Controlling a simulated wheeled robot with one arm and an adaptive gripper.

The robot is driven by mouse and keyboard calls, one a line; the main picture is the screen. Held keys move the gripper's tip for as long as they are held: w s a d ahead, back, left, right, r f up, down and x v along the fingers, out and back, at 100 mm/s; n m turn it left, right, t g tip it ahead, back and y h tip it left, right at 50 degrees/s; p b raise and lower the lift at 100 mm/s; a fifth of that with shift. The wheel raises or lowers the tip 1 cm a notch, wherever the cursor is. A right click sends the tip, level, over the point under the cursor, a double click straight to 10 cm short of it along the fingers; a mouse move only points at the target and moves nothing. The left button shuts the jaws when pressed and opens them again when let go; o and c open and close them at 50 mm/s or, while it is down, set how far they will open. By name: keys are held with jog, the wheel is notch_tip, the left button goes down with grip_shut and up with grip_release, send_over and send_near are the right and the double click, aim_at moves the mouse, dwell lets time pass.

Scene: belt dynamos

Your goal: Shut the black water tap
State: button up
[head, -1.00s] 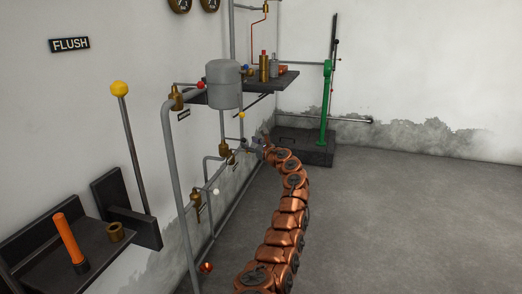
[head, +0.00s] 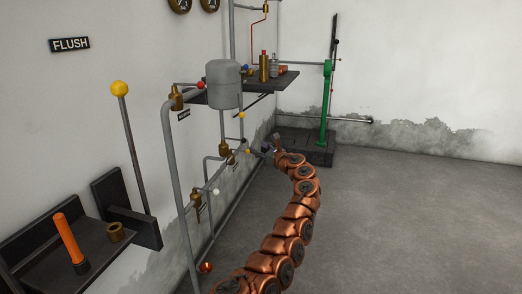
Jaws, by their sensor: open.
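A small black knob (head: 243,140), which looks like the black water tap, sits on the pipework against the left wall. It is small, and I cannot tell which way its lever is turned. My gripper (head: 266,147) is at the far end of my copper arm, to the right of the black knob. It is open, with one finger pointing up and one toward the pipes. It looks empty and apart from the knob, though the gap in depth is hard to judge.
Yellow knobs (head: 248,152), a white knob (head: 216,192) and a red knob (head: 201,85) sit on nearby pipes. A grey tank (head: 223,84) hangs above. A green post (head: 327,105) stands on a dark base behind. The floor (head: 410,220) to the right is clear.

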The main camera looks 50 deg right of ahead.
jog(key=shift+s+a, duration=0.1)
jog(key=shift+s, duration=0.3)
jog(key=shift+a, duration=0.1)
dwell(0.4)
